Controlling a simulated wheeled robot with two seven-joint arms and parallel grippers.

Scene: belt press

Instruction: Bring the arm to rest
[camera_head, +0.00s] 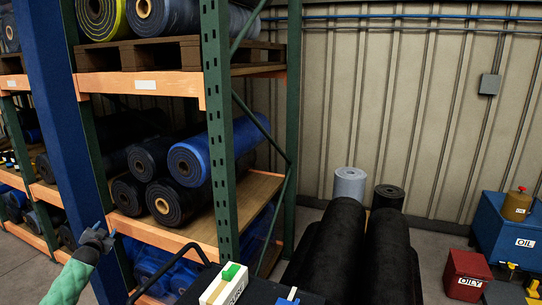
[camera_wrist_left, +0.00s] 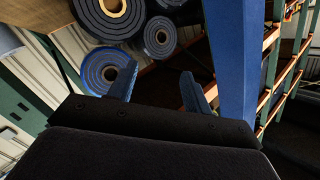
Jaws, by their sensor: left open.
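My left arm, in a green sleeve, comes up from the lower left of the head view. Its gripper (camera_head: 104,236) is in front of the blue column (camera_head: 62,120) and the storage rack. In the left wrist view the two blue fingers of this gripper (camera_wrist_left: 158,90) stand apart with nothing between them. Rolled belts show beyond the fingers there, including a blue-edged roll (camera_wrist_left: 106,72). My right gripper is in neither view.
A rack with orange beams (camera_head: 140,84) and green posts holds black and blue rolls (camera_head: 190,160). Two large black rolls (camera_head: 388,250) lie at centre right. A black-topped item with a white box (camera_head: 222,287) is in front. A red bin (camera_head: 467,272) and blue oil tank (camera_head: 500,225) stand right.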

